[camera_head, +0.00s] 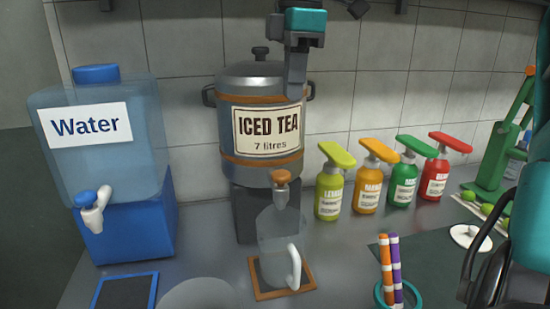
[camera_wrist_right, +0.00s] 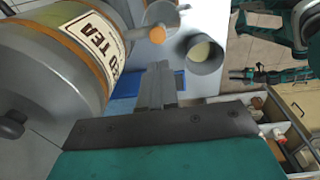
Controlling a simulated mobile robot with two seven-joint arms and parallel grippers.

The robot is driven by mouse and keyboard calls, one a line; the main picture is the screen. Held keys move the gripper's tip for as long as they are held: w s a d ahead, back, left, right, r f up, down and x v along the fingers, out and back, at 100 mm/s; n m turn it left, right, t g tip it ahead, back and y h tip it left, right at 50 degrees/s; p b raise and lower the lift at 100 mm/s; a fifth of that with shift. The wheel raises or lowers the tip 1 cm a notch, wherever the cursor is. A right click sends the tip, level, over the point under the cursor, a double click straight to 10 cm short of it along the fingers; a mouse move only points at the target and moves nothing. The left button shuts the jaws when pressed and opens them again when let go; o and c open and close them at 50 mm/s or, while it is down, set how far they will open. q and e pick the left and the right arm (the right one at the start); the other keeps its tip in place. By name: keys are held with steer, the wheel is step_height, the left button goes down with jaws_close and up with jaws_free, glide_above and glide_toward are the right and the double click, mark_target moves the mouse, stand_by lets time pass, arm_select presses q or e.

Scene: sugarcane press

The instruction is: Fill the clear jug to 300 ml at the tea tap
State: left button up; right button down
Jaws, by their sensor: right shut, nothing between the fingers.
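The clear jug (camera_head: 271,262) stands upright on a brown-edged mat (camera_head: 302,290), its white handle towards the right. I cannot make out its fill level. The tea tap (camera_head: 281,186), with an orange-brown handle, is above the jug on the iced tea urn (camera_head: 233,88); the handle also shows in the right wrist view (camera_wrist_right: 158,35). My right gripper (camera_head: 296,92) is shut and empty, pointing down in front of the urn's upper right side, above the tap and apart from it. Its grey fingers show in the right wrist view (camera_wrist_right: 157,78). My left gripper is not in view.
A water dispenser (camera_head: 100,165) stands on the left. Several pump bottles (camera_head: 329,190) stand right of the urn. A teal ring holder (camera_head: 379,297) with striped sticks is at the front right. A grey round container (camera_wrist_right: 206,66) shows in the right wrist view.

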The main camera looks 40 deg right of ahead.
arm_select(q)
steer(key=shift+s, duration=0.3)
arm_select(e)
steer(key=shift+s+d, duration=0.1)
steer(key=b, duration=0.1)
glide_toward(286, 175)
steer(key=f, duration=0.6)
steer(key=shift+w+f, duration=0.25)
steer(key=shift+f, duration=0.15)
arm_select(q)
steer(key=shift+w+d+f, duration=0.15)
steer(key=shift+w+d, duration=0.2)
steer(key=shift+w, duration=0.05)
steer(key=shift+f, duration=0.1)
